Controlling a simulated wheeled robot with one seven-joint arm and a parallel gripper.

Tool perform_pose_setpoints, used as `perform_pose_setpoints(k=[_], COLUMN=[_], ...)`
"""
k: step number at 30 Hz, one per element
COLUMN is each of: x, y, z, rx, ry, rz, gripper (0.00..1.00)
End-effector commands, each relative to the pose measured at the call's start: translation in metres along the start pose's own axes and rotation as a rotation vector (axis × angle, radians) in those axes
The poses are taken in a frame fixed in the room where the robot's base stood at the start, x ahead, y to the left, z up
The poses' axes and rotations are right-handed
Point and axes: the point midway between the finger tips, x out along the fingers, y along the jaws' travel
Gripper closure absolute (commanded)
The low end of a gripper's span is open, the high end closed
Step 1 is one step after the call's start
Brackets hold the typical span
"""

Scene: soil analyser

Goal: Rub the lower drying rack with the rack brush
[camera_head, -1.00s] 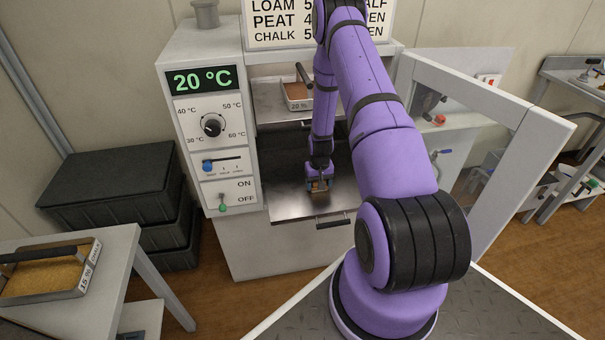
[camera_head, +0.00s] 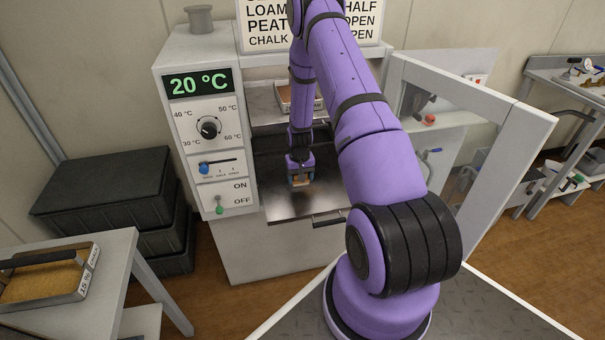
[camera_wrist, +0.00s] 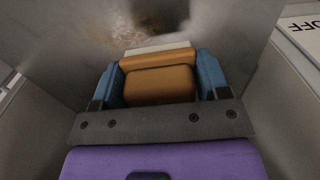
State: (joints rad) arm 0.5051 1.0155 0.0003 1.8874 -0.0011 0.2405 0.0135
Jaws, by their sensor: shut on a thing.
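The lower drying rack (camera_head: 284,208) is a flat grey metal shelf pulled out of the oven, with a dark handle at its front edge. In the wrist view its surface (camera_wrist: 95,60) has brownish stains and a dark patch ahead of the brush. My gripper (camera_head: 300,178) is over the left part of this rack, pointing down. Its blue fingers (camera_wrist: 160,85) are shut on the rack brush (camera_wrist: 160,82), which has an orange-brown body and a pale strip at its far edge. The brush is at the rack surface; I cannot tell whether it touches.
An upper rack holds a soil tray (camera_head: 283,97). The oven's control panel (camera_head: 210,130) stands close on the left, reading 20 °C. The open oven door (camera_head: 490,165) is on the right. Black crates (camera_head: 105,190) and a table with a soil tray (camera_head: 45,275) are at left.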

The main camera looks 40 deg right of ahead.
Motion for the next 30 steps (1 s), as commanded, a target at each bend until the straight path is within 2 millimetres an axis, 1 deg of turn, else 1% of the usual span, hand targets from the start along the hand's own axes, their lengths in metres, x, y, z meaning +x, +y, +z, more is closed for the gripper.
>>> perform_pose_setpoints(k=[6,12,30], x=[-0.021,-0.034,-0.035], y=[-0.005,-0.009,-0.010], z=[-0.005,-0.008,-0.008], rx=[-0.003,-0.004,-0.006], ry=[0.001,0.000,-0.001], rz=[0.000,0.000,0.000], gripper=[0.50,0.50,0.50])
